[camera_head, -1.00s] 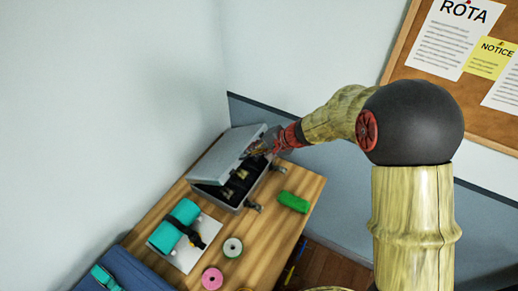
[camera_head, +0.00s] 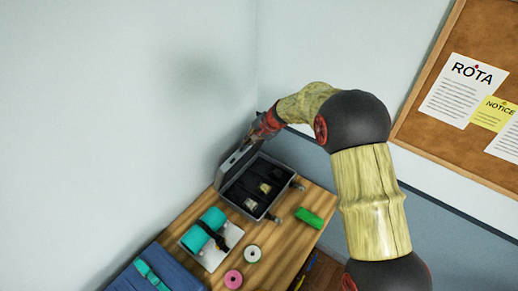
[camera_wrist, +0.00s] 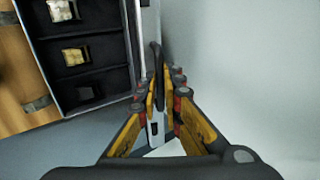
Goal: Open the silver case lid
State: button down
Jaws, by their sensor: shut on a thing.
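The silver case (camera_head: 258,212) stands on the wooden table with its lid (camera_head: 232,166) raised steeply on the wall side. Its dark interior has compartments with small pale and yellowish items, also seen in the wrist view, where the case (camera_wrist: 132,40) is at the upper left. My gripper (camera_head: 258,132) is at the upper edge of the lid. In the wrist view my gripper (camera_wrist: 166,95) has its fingers closed around a thin dark and grey part of the lid; its exact shape is partly hidden by the fingers. Two latches show on the case's near right side.
On the wooden table (camera_head: 285,240) are a green block (camera_head: 308,217), a teal strapped roll (camera_head: 204,230) on a white sheet, and white (camera_head: 253,253) and pink (camera_head: 233,279) tape rolls. A blue case (camera_head: 165,270) is at lower left. Walls close in behind the lid.

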jog(key=w+a+r+p, duration=0.1)
jog(key=w+a, duration=0.4)
jog(key=a, duration=0.3)
jog(key=shift+w+a+r, duration=0.15)
jog(key=shift+w, duration=0.15)
jog(key=c, duration=2)
grip_release()
jog(key=shift+o, duration=0.2)
jog(key=shift+s, duration=0.1)
jog(key=v, duration=1.2)
